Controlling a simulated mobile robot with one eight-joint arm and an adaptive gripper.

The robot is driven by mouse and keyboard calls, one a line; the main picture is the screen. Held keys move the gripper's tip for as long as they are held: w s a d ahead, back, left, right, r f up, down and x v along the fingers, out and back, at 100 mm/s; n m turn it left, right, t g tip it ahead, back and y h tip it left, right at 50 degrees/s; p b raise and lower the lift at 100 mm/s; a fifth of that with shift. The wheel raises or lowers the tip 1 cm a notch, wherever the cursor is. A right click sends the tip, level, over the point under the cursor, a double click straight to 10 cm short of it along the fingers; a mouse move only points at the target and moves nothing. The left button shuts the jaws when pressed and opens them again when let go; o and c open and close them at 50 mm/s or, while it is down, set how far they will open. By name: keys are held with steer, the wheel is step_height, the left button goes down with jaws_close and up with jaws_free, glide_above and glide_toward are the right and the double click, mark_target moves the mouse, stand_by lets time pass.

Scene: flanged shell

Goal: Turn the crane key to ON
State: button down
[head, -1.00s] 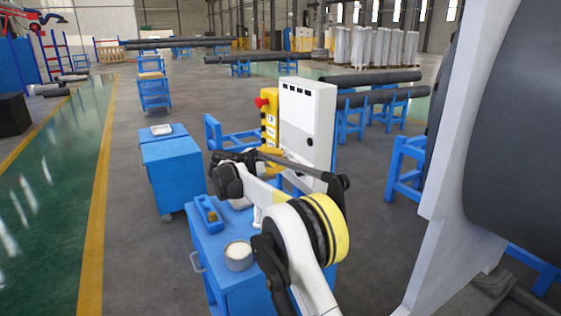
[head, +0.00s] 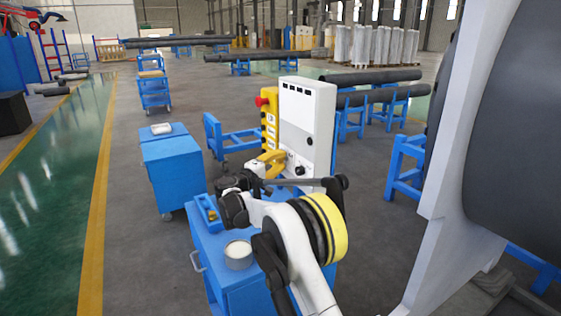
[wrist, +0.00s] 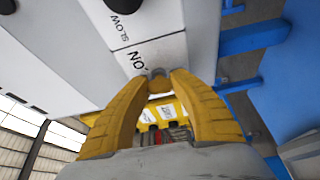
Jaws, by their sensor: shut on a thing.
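The white control cabinet (head: 306,115) stands upright at the middle of the head view; its lettered face fills the top of the wrist view (wrist: 160,55). My gripper (wrist: 158,75) has its yellow fingers closed together on a small grey piece at that face, which I take to be the crane key (wrist: 157,72). Only a little of the key shows between the fingertips, so its angle cannot be told. The ON label (wrist: 138,62) is right beside the fingertips. In the head view my gripper (head: 274,160) is at the cabinet's lower left side.
A yellow control box (head: 268,125) with a red button is beside the cabinet. A black knob (head: 300,171) is low on the cabinet's face. A blue cart (head: 230,275) with a white tub (head: 238,254) stands below my arm. A large white flange (head: 465,130) rises at the right.

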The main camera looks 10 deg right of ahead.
steer(key=m+h, duration=0.1)
steer(key=m, duration=0.3)
steer(key=shift+m+t+h, duration=0.3)
steer(key=shift+h, duration=0.1)
steer(key=shift+m+h+b, duration=0.45)
steer(key=shift+m+h, duration=0.25)
steer(key=shift+m, duration=1.2)
steer(key=c, duration=1.1)
jaws_free()
steer(key=v, duration=1.2)
steer(key=shift+w, duration=0.15)
